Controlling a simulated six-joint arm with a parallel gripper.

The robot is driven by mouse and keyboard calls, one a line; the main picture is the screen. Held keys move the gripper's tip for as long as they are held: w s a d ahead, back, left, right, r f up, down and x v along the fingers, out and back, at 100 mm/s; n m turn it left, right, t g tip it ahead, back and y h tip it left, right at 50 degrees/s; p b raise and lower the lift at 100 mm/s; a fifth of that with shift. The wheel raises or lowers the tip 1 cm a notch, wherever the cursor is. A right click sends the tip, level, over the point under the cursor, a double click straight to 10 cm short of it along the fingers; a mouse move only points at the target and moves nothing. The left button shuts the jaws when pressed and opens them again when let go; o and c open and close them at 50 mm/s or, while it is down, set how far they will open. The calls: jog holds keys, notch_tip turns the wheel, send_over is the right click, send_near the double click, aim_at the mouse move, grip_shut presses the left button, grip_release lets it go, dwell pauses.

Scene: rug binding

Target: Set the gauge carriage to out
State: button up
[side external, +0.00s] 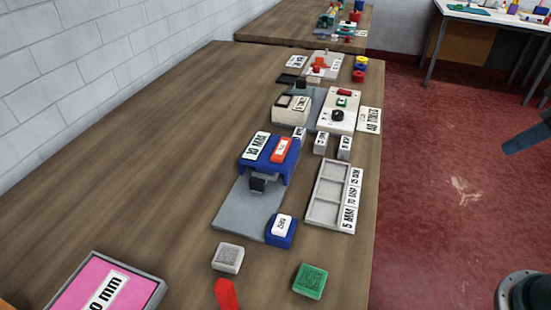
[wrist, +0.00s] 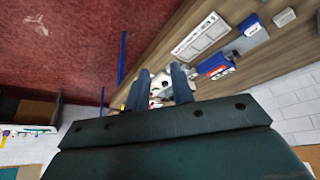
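A blue gauge-like unit (side external: 268,157) stands on a grey plate (side external: 240,205) in mid-bench in the side view. It carries a "10 MM" label and an orange labelled piece (side external: 281,149), with a dark block (side external: 258,182) at its front. A blue block (side external: 281,232) with a white label sits at the plate's near right corner; its text is too small to read surely. Which part is the carriage is unclear. In the wrist view my gripper (wrist: 160,77) is open and empty, its dark fingers apart. The blue unit also shows there (wrist: 217,66), right of the fingers.
A grey compartment tray (side external: 327,194) with labels lies right of the plate. A cream device (side external: 290,110) and a white knobbed panel (side external: 338,112) stand behind. Grey (side external: 228,258) and green (side external: 310,281) blocks and a pink panel (side external: 100,288) are nearer. The bench's left side is clear.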

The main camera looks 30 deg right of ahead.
jog(key=w+a+r+n+g, duration=0.15)
jog(key=w+a+r, duration=0.25)
jog(key=w, duration=0.6)
jog(key=n+g, duration=0.4)
jog(key=n, duration=0.3)
send_over(257, 180)
notch_tip(257, 180, down, 12)
jog(key=shift+w+f, duration=0.1)
jog(key=shift+f, duration=0.1)
notch_tip(257, 180, down, 14)
jog(key=shift+r, duration=0.2)
